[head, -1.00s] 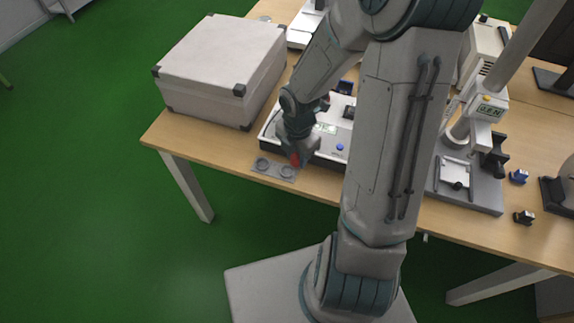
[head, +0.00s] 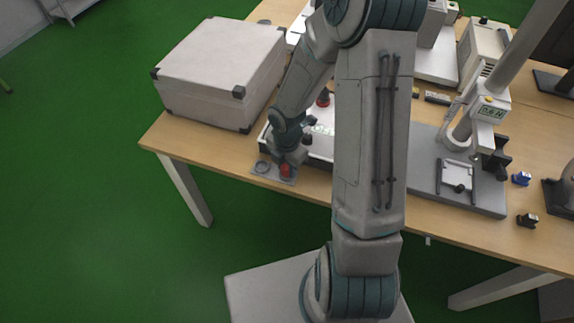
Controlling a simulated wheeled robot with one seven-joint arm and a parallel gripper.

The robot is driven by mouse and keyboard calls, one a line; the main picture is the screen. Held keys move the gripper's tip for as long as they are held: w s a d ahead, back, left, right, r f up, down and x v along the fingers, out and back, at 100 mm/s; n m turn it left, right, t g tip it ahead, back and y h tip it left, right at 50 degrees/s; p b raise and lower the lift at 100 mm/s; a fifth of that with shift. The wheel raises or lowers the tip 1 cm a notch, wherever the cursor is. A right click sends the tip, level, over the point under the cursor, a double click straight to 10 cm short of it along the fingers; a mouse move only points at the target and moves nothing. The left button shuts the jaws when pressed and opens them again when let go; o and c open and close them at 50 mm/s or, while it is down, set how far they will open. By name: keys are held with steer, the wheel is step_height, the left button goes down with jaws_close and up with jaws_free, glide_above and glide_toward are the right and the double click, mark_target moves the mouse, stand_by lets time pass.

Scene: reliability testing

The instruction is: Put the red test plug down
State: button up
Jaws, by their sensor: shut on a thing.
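The red test plug (head: 286,171) shows below my gripper (head: 287,163) near the front edge of the table. My gripper is shut on the plug; its fingers are small and partly hidden in this view. The plug is over the right end of a flat grey plate (head: 273,176) with round ring seats. The left ring (head: 262,167) is empty and in plain view. The right ring is hidden behind the plug. I cannot tell whether the plug touches the plate or hangs just above it.
A large pale case (head: 222,75) stands left of my gripper. A grey stand (head: 470,190) and small blue (head: 521,178) and black (head: 527,220) blocks are at the right.

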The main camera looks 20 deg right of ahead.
steer(key=o, duration=1)
step_height(320, 180, up, 11)
steer(key=p, duration=0.2)
steer(key=shift+r+p, duration=0.2)
steer(key=shift+p, duration=0.2)
steer(key=s+r+m+t, duration=0.3)
steer(key=s+r+m, duration=1.1)
steer(key=m, duration=1)
steer(key=v, duration=0.3)
steer(key=shift+w, duration=0.15)
